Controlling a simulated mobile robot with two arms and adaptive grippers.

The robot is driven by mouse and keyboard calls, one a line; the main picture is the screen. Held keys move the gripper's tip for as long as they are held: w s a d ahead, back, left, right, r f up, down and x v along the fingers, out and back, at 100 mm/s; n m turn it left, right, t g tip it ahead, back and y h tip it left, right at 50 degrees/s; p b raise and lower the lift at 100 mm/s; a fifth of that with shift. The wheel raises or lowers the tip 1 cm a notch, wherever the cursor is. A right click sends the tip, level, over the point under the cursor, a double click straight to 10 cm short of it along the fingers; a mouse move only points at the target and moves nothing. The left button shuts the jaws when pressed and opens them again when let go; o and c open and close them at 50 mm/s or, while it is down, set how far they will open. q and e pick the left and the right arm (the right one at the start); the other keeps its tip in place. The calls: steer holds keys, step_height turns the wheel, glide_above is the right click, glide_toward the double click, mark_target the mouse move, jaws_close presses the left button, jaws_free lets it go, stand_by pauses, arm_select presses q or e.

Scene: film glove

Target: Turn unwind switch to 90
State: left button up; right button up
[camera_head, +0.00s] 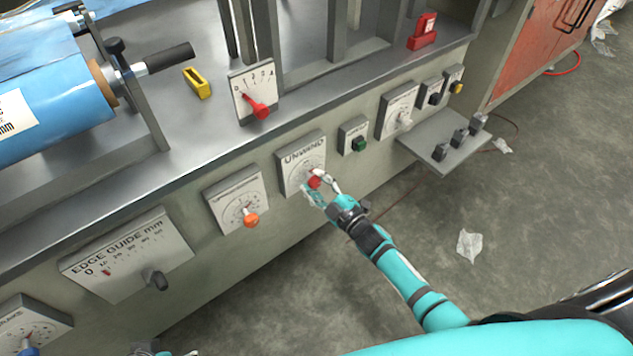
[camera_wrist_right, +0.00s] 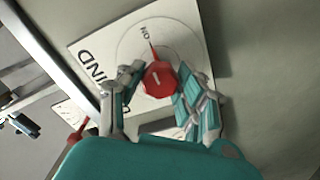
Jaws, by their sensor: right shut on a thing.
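The unwind switch is a red knob (camera_head: 314,182) on a pale square plate (camera_head: 288,180) marked UNWIND, on the machine's front panel. My right gripper (camera_head: 319,187) is shut on the knob, its fingers on either side of it. In the right wrist view the red knob (camera_wrist_right: 158,80) sits between the fingers of the right gripper (camera_wrist_right: 157,92). A thin red pointer runs from the knob towards the ON mark on the plate (camera_wrist_right: 95,48). Fingers hide part of the dial. A small part of my left gripper (camera_head: 165,351) shows at the bottom edge.
An orange-knob dial (camera_head: 250,219) is left of the unwind plate, and a green button (camera_head: 360,144) is right of it. A red lever gauge (camera_head: 260,108) stands above on the ledge. A small shelf with levers (camera_head: 435,150) juts out at right. The floor in front is mostly clear.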

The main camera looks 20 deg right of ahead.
steer(key=shift+f, duration=0.1)
steer(key=o, duration=1.2)
steer(key=shift+c, duration=0.2)
steer(key=shift+s, duration=0.1)
steer(key=v, duration=1.2)
